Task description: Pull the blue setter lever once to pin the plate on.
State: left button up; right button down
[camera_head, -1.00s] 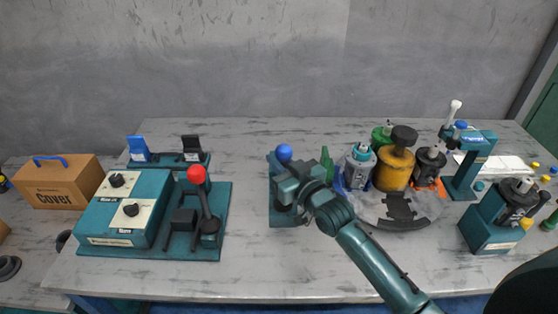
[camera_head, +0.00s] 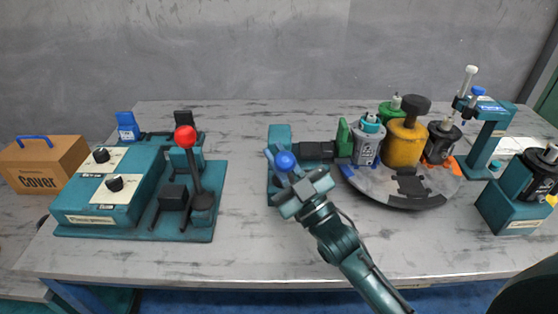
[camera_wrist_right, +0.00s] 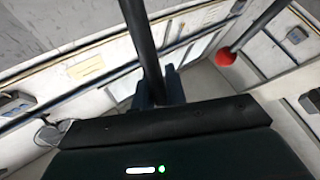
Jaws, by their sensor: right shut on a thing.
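The blue setter lever's round blue knob (camera_head: 285,161) shows above and just behind my right gripper (camera_head: 300,188) in the head view. The gripper is shut on the lever, below the knob, and its body hides most of the shaft. In the right wrist view a dark rod (camera_wrist_right: 143,40) runs down between the fingertips (camera_wrist_right: 158,88). The teal setter base (camera_head: 279,134) stands behind the knob, with a dark block (camera_head: 316,150) at its right. I cannot make out the plate. My left gripper is not in view.
A round turntable (camera_head: 400,198) with several motor parts stands to the right. A teal control box (camera_head: 108,188) and a red-knobbed lever (camera_head: 186,139) stand to the left. A cardboard cover box (camera_head: 45,165) is at far left. The front table strip is clear.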

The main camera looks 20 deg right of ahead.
pick_arm(q)
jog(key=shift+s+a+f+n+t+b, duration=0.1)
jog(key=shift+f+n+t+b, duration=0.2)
jog(key=shift+b, duration=0.4)
pick_arm(e)
jog(key=shift+s+a+f+n+y, duration=0.2)
jog(key=shift+s+f+n+y, duration=0.15)
jog(key=shift+s+n+y, duration=0.25)
jog(key=shift+w, duration=0.1)
jog(key=c, duration=1.4)
grip_release()
jog(key=shift+c, duration=0.2)
